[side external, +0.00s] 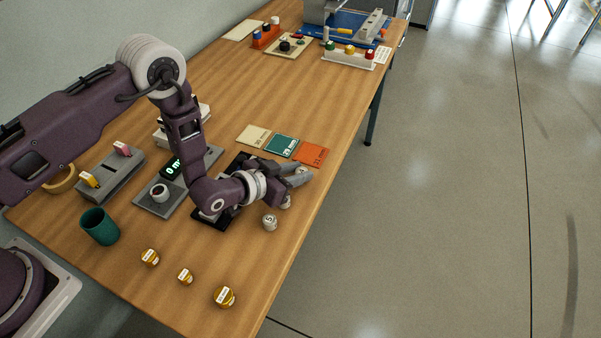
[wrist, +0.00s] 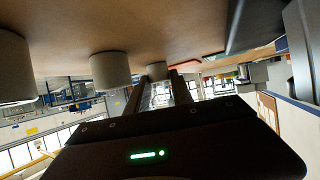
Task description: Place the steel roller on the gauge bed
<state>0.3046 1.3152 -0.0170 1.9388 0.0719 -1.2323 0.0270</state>
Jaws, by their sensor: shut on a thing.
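My gripper (side external: 293,174) reaches low over the table's right edge in the side external view, its fingers pointing right. In the wrist view the fingers (wrist: 157,95) are closed on a shiny, mirror-like piece, which looks like the steel roller (wrist: 158,94). Its outline is partly hidden by the fingers. A grey gauge with a green-lit display (side external: 173,170) stands left of my wrist, a white-topped round piece (side external: 158,192) on its plate. A black base (side external: 209,216) lies partly hidden under my wrist. I cannot tell which part is the gauge bed.
A pale cylinder marked 5 (side external: 270,222) stands near the gripper, with another partly hidden behind it. Coloured cards (side external: 282,146) lie beyond. Several gold labelled pieces (side external: 224,296) and a green cup (side external: 100,227) stand in front. A grey two-switch box (side external: 110,175) is at left.

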